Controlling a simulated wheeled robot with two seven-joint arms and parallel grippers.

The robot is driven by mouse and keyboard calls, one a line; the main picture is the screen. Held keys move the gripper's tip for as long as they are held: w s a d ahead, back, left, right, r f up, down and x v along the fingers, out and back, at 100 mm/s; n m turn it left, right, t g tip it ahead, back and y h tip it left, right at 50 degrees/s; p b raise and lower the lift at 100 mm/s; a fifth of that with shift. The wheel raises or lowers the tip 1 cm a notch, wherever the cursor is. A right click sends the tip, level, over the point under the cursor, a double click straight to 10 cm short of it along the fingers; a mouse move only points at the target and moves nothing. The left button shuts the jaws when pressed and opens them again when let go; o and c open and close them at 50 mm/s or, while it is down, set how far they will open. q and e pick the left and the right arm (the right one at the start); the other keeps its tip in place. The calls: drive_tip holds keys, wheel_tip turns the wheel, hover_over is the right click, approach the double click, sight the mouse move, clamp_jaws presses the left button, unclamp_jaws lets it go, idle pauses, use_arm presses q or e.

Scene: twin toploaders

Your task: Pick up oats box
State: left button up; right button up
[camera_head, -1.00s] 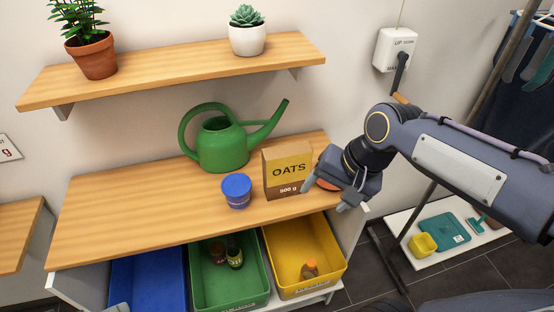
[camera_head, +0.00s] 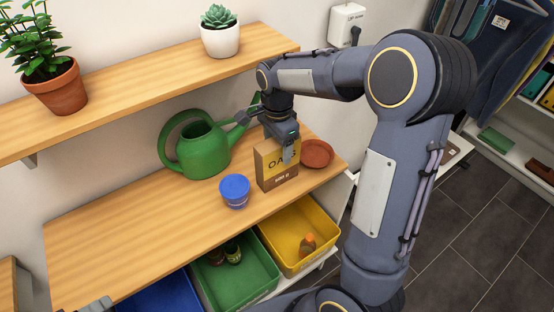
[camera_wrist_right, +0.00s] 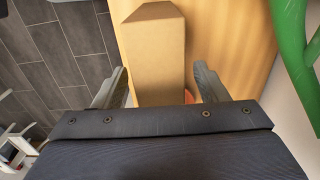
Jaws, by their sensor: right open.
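In the right wrist view, the plain cardboard side of the box (camera_wrist_right: 154,50) lies between the two spread fingers of the right gripper (camera_wrist_right: 155,88). There is a gap to the finger on each side, so it is open. Whether the fingers reach below the box's top is hard to tell.
A green watering can (camera_head: 200,150) stands left of the box, close to the right gripper. A shelf (camera_head: 150,77) with potted plants is above. Open bins, including a yellow one (camera_head: 285,228), sit below.

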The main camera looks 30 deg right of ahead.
drive_tip(key=shift+f, duration=1.25)
drive_tip(key=c, duration=1)
drive_tip(key=shift+c, duration=0.2)
drive_tip(key=shift+r, duration=0.1)
